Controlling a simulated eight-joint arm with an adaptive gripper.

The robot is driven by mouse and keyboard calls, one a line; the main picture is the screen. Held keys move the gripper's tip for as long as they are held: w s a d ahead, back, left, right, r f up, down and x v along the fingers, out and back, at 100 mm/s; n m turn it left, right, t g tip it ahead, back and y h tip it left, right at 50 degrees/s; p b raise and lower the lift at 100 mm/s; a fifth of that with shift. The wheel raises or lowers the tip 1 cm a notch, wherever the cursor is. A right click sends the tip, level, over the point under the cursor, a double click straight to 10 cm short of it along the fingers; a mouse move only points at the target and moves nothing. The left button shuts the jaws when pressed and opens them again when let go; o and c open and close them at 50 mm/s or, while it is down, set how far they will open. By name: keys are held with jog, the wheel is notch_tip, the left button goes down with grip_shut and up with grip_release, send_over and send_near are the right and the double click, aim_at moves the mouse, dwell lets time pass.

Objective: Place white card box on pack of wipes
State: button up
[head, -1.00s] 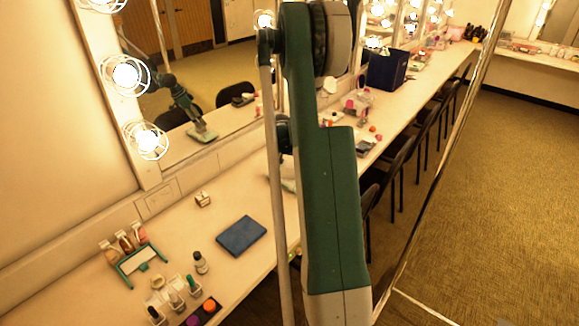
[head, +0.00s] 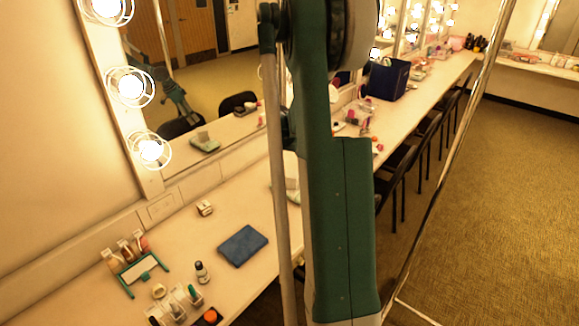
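The white card box (head: 291,166) shows partly between my pole and my arm. It appears to stand upright on the pale green pack of wipes (head: 293,196), which lies on the counter and is mostly hidden behind my arm. In the mirror, the reflected box also stands on the reflected pack. My gripper is hidden behind my arm in direct view. Its small, dark reflection (head: 188,112) shows in the mirror, above and apart from the box. Its fingers are too small to read.
A blue cloth-like pad (head: 243,246) and a small box (head: 205,208) lie on the counter (head: 195,238) to the left. Bottles, a teal-framed holder (head: 142,272) and cosmetics stand at the front left. A dark blue bin (head: 386,79) stands farther back. Black chairs line the counter.

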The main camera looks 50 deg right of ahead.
jog(key=shift+s+a+r, duration=0.1)
jog(key=shift+a+r, duration=0.05)
jog(key=shift+r, duration=0.25)
dwell(0.4)
jog(key=s+a+r+n+t, duration=0.15)
jog(key=a+r, duration=0.45)
jog(key=a, duration=0.6)
jog(key=a+r+n+t+y, duration=0.1)
jog(key=a+r+n, duration=0.3)
jog(key=a, duration=0.7)
jog(key=s+a+r+n+t, duration=0.1)
jog(key=a+r, duration=0.6)
jog(key=a, duration=0.5)
jog(key=s+a+n+t+y, duration=0.1)
jog(key=s+a+n, duration=0.2)
jog(key=s+a, duration=0.7)
jog(key=s+a+n+t+y, duration=0.1)
jog(key=s+a+n, duration=0.3)
jog(key=s+a, duration=0.6)
jog(key=a+y, duration=0.1)
jog(key=a, duration=0.5)
jog(key=shift+a, duration=0.4)
